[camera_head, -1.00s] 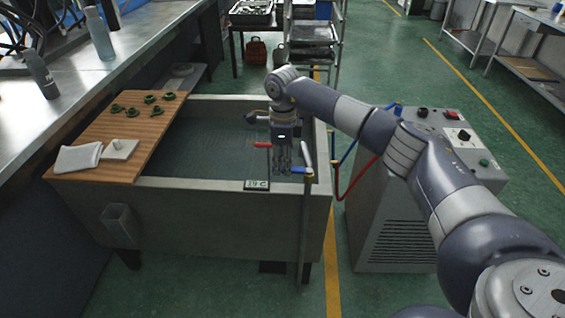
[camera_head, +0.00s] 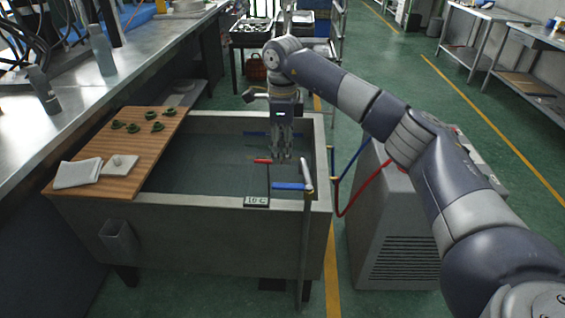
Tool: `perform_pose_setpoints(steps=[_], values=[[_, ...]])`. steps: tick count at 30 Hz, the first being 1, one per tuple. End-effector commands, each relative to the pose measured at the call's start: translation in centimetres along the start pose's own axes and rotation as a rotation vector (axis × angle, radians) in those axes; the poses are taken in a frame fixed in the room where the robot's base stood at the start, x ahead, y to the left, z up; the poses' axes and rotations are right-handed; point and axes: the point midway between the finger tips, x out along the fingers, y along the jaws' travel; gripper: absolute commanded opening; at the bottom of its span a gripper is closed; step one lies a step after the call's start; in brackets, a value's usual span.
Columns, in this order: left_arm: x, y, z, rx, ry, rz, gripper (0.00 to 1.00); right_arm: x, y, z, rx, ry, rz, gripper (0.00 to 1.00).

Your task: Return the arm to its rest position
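My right arm reaches in from the right, and its gripper (camera_head: 281,158) hangs fingers-down over the water tank (camera_head: 220,245). The fingertips are above and behind the blue lever (camera_head: 289,186) and beside the red lever (camera_head: 263,161), apparently apart from both. I see nothing held, but the fingers are too small to tell their opening. The blue lever points left from the top of an upright pipe (camera_head: 306,235) at the tank's front right corner. A small display (camera_head: 256,202) on the tank's front rim appears to read 16 C. My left gripper is not in view.
A wooden board (camera_head: 135,165) across the tank's left side carries several green pieces (camera_head: 133,128), a folded cloth (camera_head: 78,173) and a white block (camera_head: 119,165). A grey machine (camera_head: 385,240) with red and blue hoses stands right of the tank. A metal counter (camera_head: 75,125) runs along the left.

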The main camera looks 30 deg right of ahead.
Motion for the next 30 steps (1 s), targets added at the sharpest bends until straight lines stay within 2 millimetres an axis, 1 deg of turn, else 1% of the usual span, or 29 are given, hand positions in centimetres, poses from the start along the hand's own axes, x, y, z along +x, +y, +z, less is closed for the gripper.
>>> perform_pose_setpoints(steps=[1,3,6,20,22,23,26,29,30], values=[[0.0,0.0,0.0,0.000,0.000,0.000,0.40,-0.6,0.0,0.0,0.000,-0.001,-0.001,0.38],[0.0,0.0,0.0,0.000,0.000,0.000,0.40,-1.0,0.0,0.0,0.000,0.000,-0.001,0.38],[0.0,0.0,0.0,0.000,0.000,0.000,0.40,-1.3,0.0,0.0,0.000,0.000,0.000,0.38],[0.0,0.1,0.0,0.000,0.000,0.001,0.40,-1.2,0.0,0.0,-0.001,-0.001,0.000,0.38],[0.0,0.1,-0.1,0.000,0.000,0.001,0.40,-0.9,0.2,0.5,-0.007,-0.013,0.004,0.38],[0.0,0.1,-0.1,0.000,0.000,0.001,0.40,-0.6,0.5,1.0,-0.014,-0.026,0.007,0.38],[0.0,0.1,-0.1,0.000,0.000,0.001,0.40,1.1,2.0,4.2,-0.049,-0.117,0.032,0.38],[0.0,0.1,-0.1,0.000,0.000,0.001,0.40,3.3,5.3,9.4,-0.089,-0.286,0.089,0.38],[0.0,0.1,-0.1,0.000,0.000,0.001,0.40,4.0,7.1,11.8,-0.099,-0.372,0.122,0.38]])
